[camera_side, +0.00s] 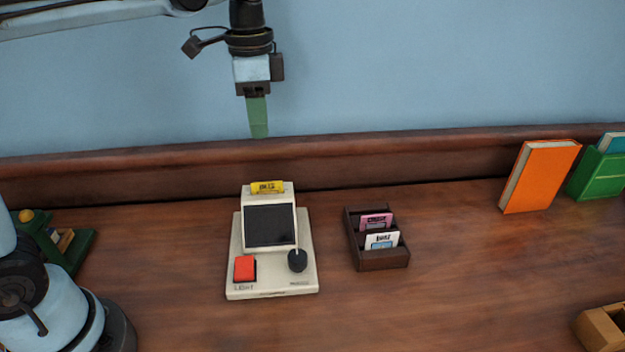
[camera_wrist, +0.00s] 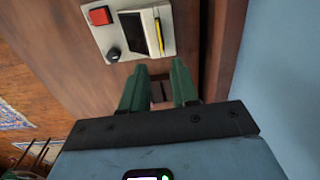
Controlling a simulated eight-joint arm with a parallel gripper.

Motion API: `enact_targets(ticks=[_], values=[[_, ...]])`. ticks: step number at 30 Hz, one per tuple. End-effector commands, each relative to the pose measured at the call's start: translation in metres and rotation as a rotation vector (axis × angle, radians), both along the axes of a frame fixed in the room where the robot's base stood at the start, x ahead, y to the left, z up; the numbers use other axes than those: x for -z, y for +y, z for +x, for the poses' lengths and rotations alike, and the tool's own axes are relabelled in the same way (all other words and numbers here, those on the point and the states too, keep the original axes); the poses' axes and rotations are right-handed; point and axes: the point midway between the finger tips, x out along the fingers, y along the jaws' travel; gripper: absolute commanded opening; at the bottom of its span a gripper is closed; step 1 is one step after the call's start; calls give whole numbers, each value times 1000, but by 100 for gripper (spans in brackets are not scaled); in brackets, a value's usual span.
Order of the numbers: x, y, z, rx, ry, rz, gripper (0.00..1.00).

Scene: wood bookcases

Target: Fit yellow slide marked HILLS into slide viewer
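The yellow slide (camera_side: 267,187) sits in the top of the slide viewer (camera_side: 305,272), its upper part standing out above the housing. The end of its label seems to read HILLS, but the print is small. In the wrist view the slide (camera_wrist: 158,36) is a thin yellow strip at the edge of the viewer (camera_wrist: 169,30). My gripper (camera_side: 259,136) is high above the viewer, apart from it, pointing down. In the wrist view its two green fingers (camera_wrist: 158,80) are spread with nothing between them. How deep the slide sits is hidden by the housing.
A dark wooden holder (camera_side: 382,262) with a pink slide (camera_side: 376,221) and a white slide (camera_side: 382,241) stands right of the viewer. An orange book (camera_side: 540,175) and green bookend (camera_side: 598,175) stand at the back right. A wooden box (camera_side: 603,328) is at front right.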

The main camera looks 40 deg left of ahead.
Motion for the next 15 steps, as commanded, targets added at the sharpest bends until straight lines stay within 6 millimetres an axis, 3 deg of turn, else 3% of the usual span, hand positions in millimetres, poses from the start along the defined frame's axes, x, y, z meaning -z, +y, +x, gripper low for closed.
enact_targets(ticks=[7,15], values=[[15,9,-32,-222,-174,-30,29],[52,19,-73,-541,-424,-135,29]])
